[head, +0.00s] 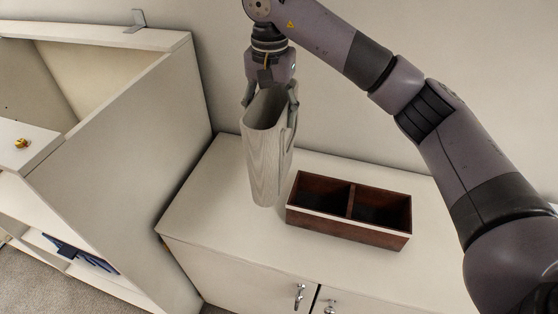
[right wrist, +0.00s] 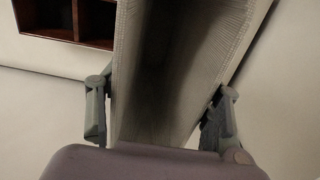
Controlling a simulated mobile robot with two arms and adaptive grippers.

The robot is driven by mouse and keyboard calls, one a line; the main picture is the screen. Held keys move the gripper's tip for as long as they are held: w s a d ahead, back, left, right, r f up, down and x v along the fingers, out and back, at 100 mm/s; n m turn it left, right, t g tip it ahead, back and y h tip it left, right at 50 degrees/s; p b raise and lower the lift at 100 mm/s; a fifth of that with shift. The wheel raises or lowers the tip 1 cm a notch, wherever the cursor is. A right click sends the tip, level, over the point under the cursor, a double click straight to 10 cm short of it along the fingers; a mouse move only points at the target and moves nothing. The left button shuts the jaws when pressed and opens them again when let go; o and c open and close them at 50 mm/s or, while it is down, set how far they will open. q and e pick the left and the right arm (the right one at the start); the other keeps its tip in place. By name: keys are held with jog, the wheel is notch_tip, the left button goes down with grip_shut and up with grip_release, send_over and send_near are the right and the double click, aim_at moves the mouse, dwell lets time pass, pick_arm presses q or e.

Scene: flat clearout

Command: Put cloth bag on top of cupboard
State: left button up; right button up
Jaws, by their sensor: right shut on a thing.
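The cloth bag (head: 263,160) is a tall, pale grey, open-topped bag with a fine woven look. It hangs upright from my right gripper (head: 270,98), whose fingers close on its sides near the top. In the right wrist view the bag (right wrist: 175,60) sits between both fingers, and I look down into its dark inside. The cupboard (head: 225,215) is low and white, with a flat top and two doors. The bag is over the left back part of that top; I cannot tell whether its bottom touches the surface. My left gripper is not in view.
A dark red-brown wooden box (head: 350,232) with two compartments stands on the cupboard top, just right of the bag. It also shows in the right wrist view (right wrist: 66,36). A taller white shelf unit (head: 120,150) stands at the left. The wall is close behind.

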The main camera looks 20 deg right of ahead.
notch_tip(320, 180, down, 14)
jog(key=p, duration=0.4)
jog(key=shift+f, duration=0.25)
jog(key=o, duration=1.7)
